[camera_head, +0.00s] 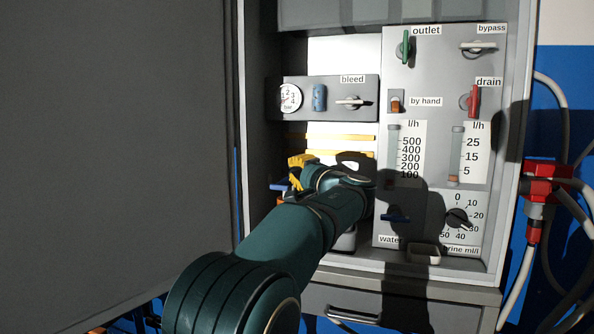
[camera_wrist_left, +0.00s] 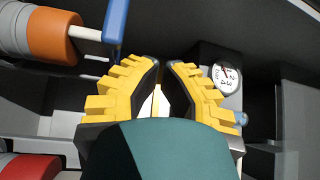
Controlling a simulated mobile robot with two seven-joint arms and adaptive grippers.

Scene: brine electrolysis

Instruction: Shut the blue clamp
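My left gripper (camera_head: 294,172), with yellow ribbed fingers, reaches into the cabinet. In the left wrist view its dark fingertips (camera_wrist_left: 162,64) are close together with a narrow gap between them, and I see nothing held. A blue bar (camera_head: 279,185) shows just left of the fingers; in the left wrist view a blue bar (camera_wrist_left: 116,24) sits at the end of a white shaft, apart from the left finger. An upright blue piece (camera_head: 319,97) stands between the gauge and the bleed valve. I cannot tell which blue piece is the clamp. My right gripper is out of view.
A round gauge (camera_head: 290,98) is above my gripper, beside the bleed valve (camera_head: 354,102). Yellow strips (camera_head: 340,138) lie behind the wrist. The labelled panel (camera_head: 432,120) with valves and flow scales is at right. A large dark panel (camera_head: 120,140) fills the left.

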